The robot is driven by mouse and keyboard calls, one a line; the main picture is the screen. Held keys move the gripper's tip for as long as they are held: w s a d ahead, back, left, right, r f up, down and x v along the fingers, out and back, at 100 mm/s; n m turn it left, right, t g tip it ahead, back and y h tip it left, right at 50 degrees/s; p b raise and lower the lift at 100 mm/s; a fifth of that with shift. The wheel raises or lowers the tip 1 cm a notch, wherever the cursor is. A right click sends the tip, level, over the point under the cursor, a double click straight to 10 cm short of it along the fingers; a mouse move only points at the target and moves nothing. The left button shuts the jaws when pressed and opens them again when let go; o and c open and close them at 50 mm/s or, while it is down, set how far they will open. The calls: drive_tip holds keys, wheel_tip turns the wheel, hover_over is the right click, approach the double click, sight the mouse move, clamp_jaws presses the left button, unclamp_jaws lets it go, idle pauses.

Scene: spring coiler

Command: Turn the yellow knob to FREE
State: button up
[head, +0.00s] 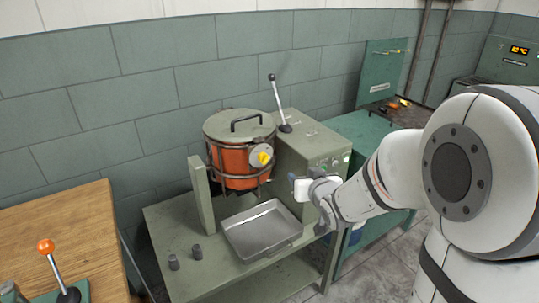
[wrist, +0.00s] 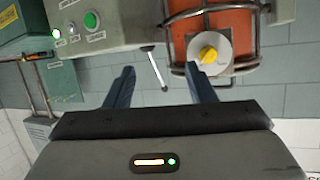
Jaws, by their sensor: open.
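The yellow knob (head: 264,159) sits on a pale round plate (head: 254,157) on the front of an orange drum held in a metal cage. In the wrist view the yellow knob (wrist: 208,54) is at the upper right, on its pale plate (wrist: 222,46). Any FREE marking is too small to read. My gripper (wrist: 160,85) is open and empty, its two blue fingers apart. In the wrist view the knob lies beyond the right finger. In the head view my gripper (head: 297,186) is right of and below the knob, apart from it.
The orange drum (head: 238,165) has a grey-green lid and stands beside a control box (head: 312,150) with a lever (head: 279,103). A metal tray (head: 262,230) lies below on the green bench. Two small grey cylinders (head: 185,257) stand left of the tray. A wooden table (head: 65,235) is at left.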

sight(266, 162)
drive_tip(key=w+a+f+n+t+y, duration=0.1)
drive_tip(key=w+a+t+y, duration=0.1)
drive_tip(key=w+a+y, duration=0.3)
drive_tip(key=w+a, duration=0.3)
drive_tip(key=a, duration=0.2)
drive_tip(key=shift+w+a, duration=0.2)
drive_tip(key=shift+w, duration=0.05)
drive_tip(key=shift+f, duration=0.1)
drive_tip(key=shift+c, duration=0.2)
drive_tip(key=shift+n, duration=0.3)
drive_tip(key=c, duration=0.9)
